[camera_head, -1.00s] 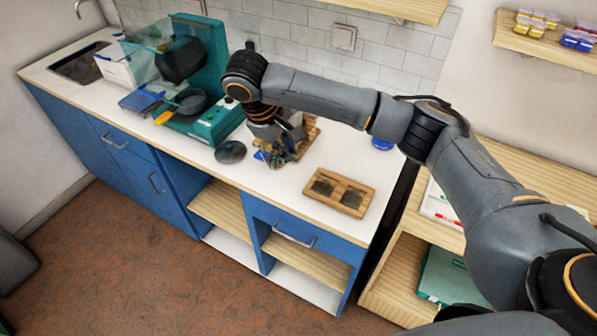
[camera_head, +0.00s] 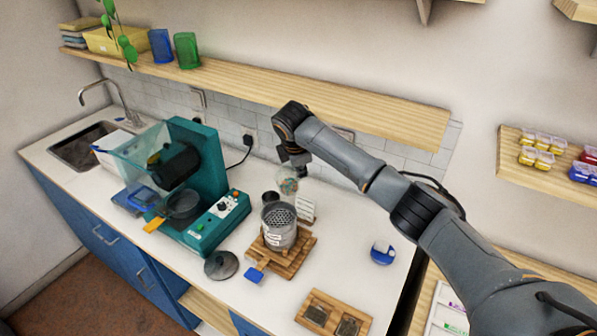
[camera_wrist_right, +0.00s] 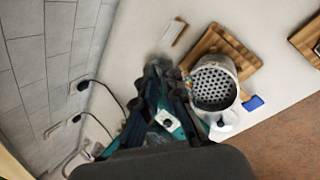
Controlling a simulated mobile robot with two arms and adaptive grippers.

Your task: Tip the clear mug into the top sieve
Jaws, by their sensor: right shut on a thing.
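My right gripper (camera_head: 292,166) is shut on the clear mug (camera_head: 288,187), which shows colourful specks inside. It holds the mug above and just behind the top sieve (camera_head: 279,216). The sieve is a round metal piece with a perforated floor, on top of a grey cylindrical stack on a wooden board (camera_head: 297,262). In the right wrist view the sieve (camera_wrist_right: 213,84) is open and shows no beads on its holes. There my gripper's dark fingers (camera_wrist_right: 166,84) are beside it and hide most of the mug. My left gripper is not in view.
A dark round lid (camera_head: 221,265) and a blue scoop-like piece (camera_head: 254,275) lie in front. A wooden tray (camera_head: 333,316) is at the front right. A wooden shelf (camera_head: 330,107) runs above my gripper.

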